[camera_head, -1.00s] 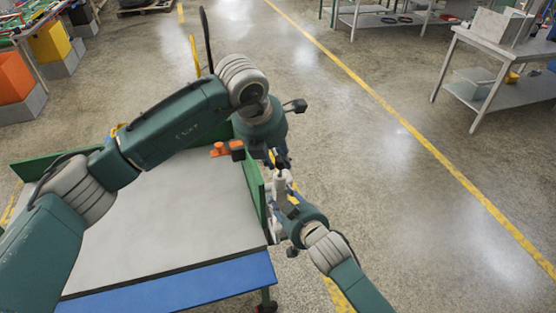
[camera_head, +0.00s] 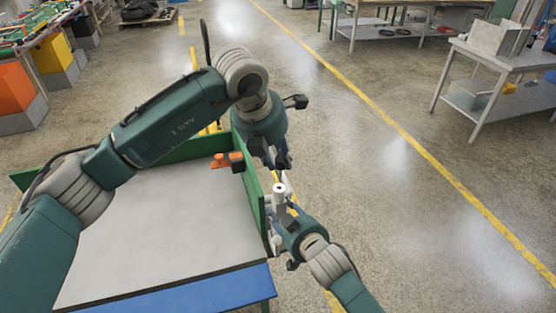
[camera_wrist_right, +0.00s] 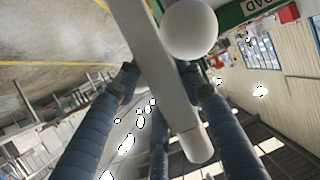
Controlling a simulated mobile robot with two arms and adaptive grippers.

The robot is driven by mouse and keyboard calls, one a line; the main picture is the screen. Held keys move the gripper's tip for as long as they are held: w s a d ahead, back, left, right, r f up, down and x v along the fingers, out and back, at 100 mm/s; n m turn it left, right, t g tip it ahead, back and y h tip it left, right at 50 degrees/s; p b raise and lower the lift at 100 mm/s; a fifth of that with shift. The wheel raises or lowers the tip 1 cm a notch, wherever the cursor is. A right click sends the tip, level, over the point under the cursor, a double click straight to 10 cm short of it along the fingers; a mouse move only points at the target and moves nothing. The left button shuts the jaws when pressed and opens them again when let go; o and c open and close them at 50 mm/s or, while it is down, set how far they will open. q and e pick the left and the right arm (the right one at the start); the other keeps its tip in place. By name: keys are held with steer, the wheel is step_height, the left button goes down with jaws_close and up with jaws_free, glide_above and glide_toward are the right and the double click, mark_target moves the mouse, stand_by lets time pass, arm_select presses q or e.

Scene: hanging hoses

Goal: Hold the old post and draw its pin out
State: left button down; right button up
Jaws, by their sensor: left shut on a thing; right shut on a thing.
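The old post (camera_head: 279,198) is a pale grey upright cylinder beside the green side panel, with a dark spot on its top end. My right gripper (camera_head: 284,213) is shut on it, coming in from lower right. In the right wrist view the post (camera_wrist_right: 160,65) is a long pale bar between the fingers (camera_wrist_right: 160,85), with a round white end beside it. My left gripper (camera_head: 279,164) is above the post, apart from its top. It is shut on the pin, which its dark fingers mostly hide.
A cart with a grey top (camera_head: 165,225), green panels and a blue front edge (camera_head: 230,287) stands left of the post. An orange clamp-like part (camera_head: 222,161) is at its panel. The floor to the right is clear up to a grey table (camera_head: 500,57).

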mark_target(278, 159)
arm_select(q)
steer(key=shift+r, duration=0.1)
stand_by(0.3)
steer(key=shift+r, duration=1.45)
arm_select(e)
steer(key=o, duration=1.4)
